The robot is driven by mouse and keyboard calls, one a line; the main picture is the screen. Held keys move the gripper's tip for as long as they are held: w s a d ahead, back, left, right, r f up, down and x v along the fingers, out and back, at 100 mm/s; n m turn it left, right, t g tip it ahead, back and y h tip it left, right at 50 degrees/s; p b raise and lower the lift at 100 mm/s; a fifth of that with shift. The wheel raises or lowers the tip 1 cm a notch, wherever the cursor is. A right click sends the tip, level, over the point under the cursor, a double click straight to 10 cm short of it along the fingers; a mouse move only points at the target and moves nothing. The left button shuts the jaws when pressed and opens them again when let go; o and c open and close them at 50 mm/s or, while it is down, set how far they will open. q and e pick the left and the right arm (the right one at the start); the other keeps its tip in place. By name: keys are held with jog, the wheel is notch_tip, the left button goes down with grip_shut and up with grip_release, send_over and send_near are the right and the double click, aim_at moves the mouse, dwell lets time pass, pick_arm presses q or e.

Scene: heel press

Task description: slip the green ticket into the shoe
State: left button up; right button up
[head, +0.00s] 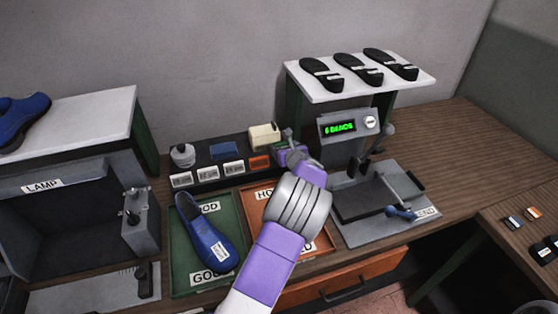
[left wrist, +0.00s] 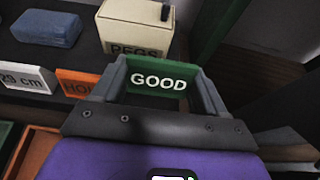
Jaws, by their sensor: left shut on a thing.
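My left gripper (head: 288,140) is over the right part of the ticket rack, in front of the PEGS box. In the left wrist view the gripper (left wrist: 160,85) is shut on the green ticket (left wrist: 158,82), which is marked GOOD in white. The head view does not show the ticket clearly. The blue shoe (head: 208,238) lies in the green GOOD tray (head: 180,270), to the left of and nearer than the gripper, with a white label on it. My right gripper is not in view.
The dark rack holds an orange ticket (head: 259,162), white size tickets (head: 207,174), a blue block (head: 224,150) and the PEGS box (head: 264,135). An orange HOLD tray (head: 262,205) lies under my arm. The press (head: 380,205) is right; the lamp box (head: 60,215) is left.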

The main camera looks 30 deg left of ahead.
pick_arm(q)
jog(key=shift+f+b, duration=0.65)
jog(key=shift+f, duration=1.6)
jog(key=shift+f, duration=0.15)
jog(key=o, duration=0.7)
